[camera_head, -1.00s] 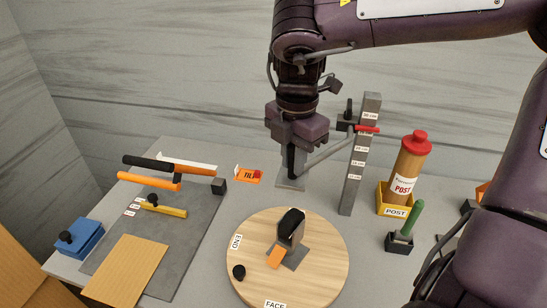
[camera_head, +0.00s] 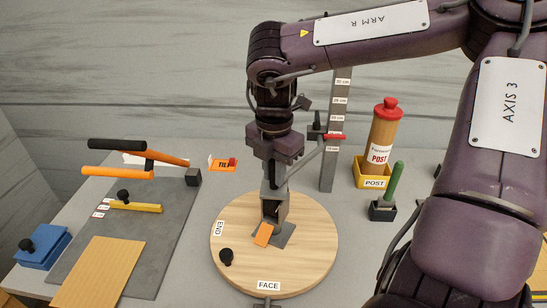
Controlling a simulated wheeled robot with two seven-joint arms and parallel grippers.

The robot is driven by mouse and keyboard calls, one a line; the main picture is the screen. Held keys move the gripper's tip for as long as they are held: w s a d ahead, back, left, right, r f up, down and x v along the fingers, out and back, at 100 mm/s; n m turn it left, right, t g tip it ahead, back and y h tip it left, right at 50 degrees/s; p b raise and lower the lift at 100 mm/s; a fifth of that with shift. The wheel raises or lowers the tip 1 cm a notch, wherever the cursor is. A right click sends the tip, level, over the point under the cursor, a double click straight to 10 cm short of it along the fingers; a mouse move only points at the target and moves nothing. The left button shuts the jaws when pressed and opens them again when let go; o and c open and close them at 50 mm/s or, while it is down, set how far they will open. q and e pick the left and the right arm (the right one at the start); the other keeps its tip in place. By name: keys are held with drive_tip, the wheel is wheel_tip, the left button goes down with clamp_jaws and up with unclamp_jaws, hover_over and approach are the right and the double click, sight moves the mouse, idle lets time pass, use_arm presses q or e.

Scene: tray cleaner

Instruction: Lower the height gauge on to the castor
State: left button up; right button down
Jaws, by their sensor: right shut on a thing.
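The height gauge has an upright grey column (camera_head: 327,175) with height labels and a dark slider carrying a red pointer (camera_head: 333,136). The pointer sits between the lower labels. A thin grey arm (camera_head: 304,167) slants from the slider down to my right gripper (camera_head: 271,186). That gripper is shut on the gauge's arm end; the grip itself is mostly hidden. The castor (camera_head: 287,234) sits on the round wooden turntable, right below the gripper. Its grey plate shows; its black wheel is covered. I cannot tell whether gauge and castor touch. My left gripper is not in view.
The turntable (camera_head: 313,262) carries FACE and END labels, a black knob and an orange tab. A POST bin (camera_head: 369,174) and green-handled tool (camera_head: 396,184) stand right. A grey mat (camera_head: 152,235) with orange-handled tool (camera_head: 118,172) lies left. My right arm crosses the right side.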

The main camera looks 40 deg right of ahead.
drive_tip(key=c, duration=1.3)
unclamp_jaws()
drive_tip(key=shift+d, duration=0.15)
drive_tip(key=shift+r, duration=0.1)
drive_tip(key=shift+r, duration=0.35)
wheel_tip(320, 180, up, 7)
drive_tip(key=shift+f+b, duration=0.1)
drive_tip(key=shift+b, duration=0.35)
